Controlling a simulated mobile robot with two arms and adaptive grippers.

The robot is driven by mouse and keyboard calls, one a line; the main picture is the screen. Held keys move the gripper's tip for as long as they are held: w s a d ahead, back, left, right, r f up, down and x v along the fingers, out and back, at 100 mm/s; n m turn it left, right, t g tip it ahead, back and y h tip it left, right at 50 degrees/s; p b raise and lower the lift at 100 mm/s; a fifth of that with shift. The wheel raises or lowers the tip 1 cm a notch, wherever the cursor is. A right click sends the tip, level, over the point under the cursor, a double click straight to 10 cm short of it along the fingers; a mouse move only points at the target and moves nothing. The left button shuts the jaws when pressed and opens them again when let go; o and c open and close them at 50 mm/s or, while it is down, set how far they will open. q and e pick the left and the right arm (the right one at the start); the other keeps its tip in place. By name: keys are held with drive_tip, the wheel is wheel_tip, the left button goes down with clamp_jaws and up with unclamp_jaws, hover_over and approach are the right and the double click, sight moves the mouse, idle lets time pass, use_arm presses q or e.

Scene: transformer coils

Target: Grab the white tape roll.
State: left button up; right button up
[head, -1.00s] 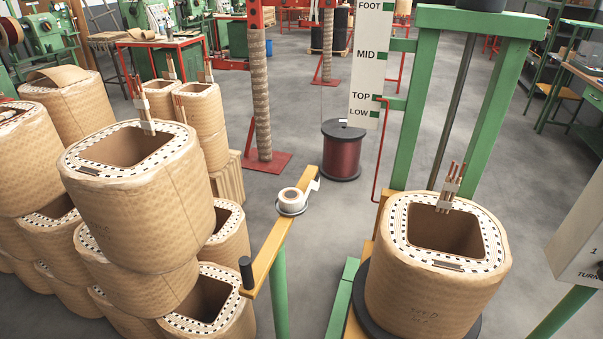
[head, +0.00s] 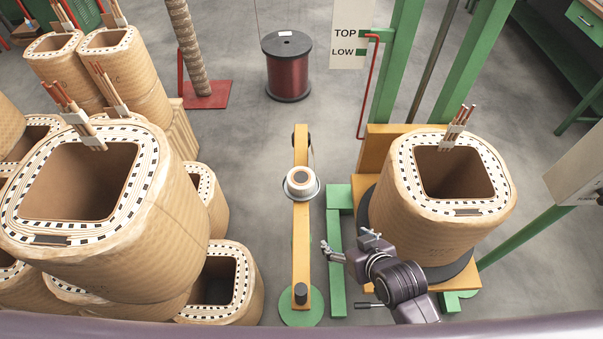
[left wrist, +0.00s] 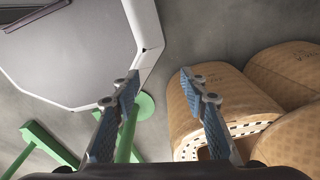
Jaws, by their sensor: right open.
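The white tape roll (head: 300,180) sits in a round holder on a yellow bar (head: 301,235) near the middle of the head view. My right gripper (head: 348,243) is open and empty, below and to the right of the roll and apart from it. It is left of the front of the coil on the stand. My left gripper (left wrist: 160,75) shows only in the left wrist view, with its blue-padded fingers spread and nothing between them. The tape roll does not show in the left wrist view.
A large coil (head: 437,225) stands on a dark round base at the right. Stacked coils (head: 165,225) crowd the left.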

sight(303, 180)
drive_tip(key=w+a+r+t+y, duration=0.1)
drive_tip(key=w+a+r, duration=0.1)
drive_tip(key=r, duration=0.2)
drive_tip(key=w+a+r+n+t+y, duration=0.1)
drive_tip(key=w+a+r, duration=0.1)
drive_tip(key=a+r, duration=0.1)
drive_tip(key=w+a+r+t+y+p, duration=0.1)
drive_tip(key=w+a+r+t, duration=0.1)
drive_tip(key=r, duration=0.3)
drive_tip(key=shift+w+a+r+n, duration=0.3)
drive_tip(key=shift+a+r, duration=0.1)
drive_tip(key=shift+w+a, duration=0.35)
drive_tip(key=shift+w, duration=0.15)
drive_tip(key=shift+x, duration=1.1)
drive_tip(key=x, duration=0.2)
drive_tip(key=p+x, duration=0.1)
drive_tip(key=shift+w+a+f, duration=0.15)
drive_tip(key=shift+a+f, duration=0.1)
drive_tip(key=shift+a, duration=0.2)
drive_tip(key=shift+w+a+f, duration=0.15)
drive_tip(key=shift+w+f, duration=0.1)
drive_tip(key=shift+w, duration=0.05)
use_arm(q)
drive_tip(key=r, duration=0.3)
drive_tip(key=shift+w+a, duration=0.3)
drive_tip(key=shift+a, duration=0.05)
use_arm(e)
drive_tip(key=shift+c, duration=0.7)
